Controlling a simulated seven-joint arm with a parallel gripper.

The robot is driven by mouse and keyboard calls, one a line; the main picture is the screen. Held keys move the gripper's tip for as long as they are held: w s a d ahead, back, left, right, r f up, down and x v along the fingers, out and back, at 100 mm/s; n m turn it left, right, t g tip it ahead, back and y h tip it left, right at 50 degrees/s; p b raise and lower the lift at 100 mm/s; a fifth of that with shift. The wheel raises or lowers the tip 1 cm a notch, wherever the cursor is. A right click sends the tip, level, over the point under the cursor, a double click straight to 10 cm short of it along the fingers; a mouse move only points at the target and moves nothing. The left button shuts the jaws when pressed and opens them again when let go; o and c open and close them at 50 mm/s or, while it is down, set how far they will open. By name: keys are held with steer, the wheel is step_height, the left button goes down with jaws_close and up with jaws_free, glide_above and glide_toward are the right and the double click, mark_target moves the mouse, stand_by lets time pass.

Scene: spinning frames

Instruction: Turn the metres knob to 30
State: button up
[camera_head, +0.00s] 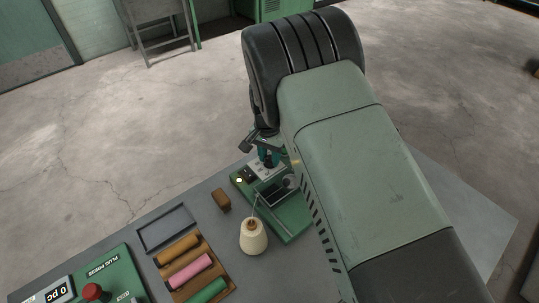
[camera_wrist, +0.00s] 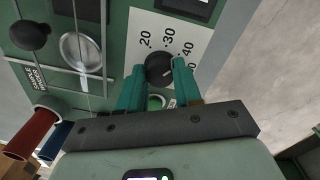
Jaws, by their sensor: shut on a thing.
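The black round metres knob (camera_wrist: 158,68) sits on a white dial plate (camera_wrist: 152,26) in the wrist view. The numbers 20, 30 and 40 show around its far side. A small light mark shows on the knob's lower right, but its exact reading is hard to tell. My gripper (camera_wrist: 159,74) has its two teal fingers on either side of the knob, shut on it. In the head view my gripper (camera_head: 266,157) is over the far end of the green machine (camera_head: 291,229); the knob cannot be made out there.
In the head view a cream thread cone (camera_head: 254,239) stands beside the machine. A small brown block (camera_head: 221,200), an empty grey tray (camera_head: 165,228) and a wooden tray with coloured rolls (camera_head: 191,271) lie to the left. A green plug press (camera_head: 108,279) stands at lower left.

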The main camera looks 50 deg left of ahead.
mark_target(268, 159)
steer(key=n, duration=0.4)
steer(key=shift+d+n, duration=0.1)
steer(key=shift+n, duration=1.5)
steer(key=o, duration=1)
steer(key=shift+o, duration=0.2)
steer(key=shift+r, duration=0.1)
step_height(268, 159, up, 11)
steer(key=shift+s, duration=0.2)
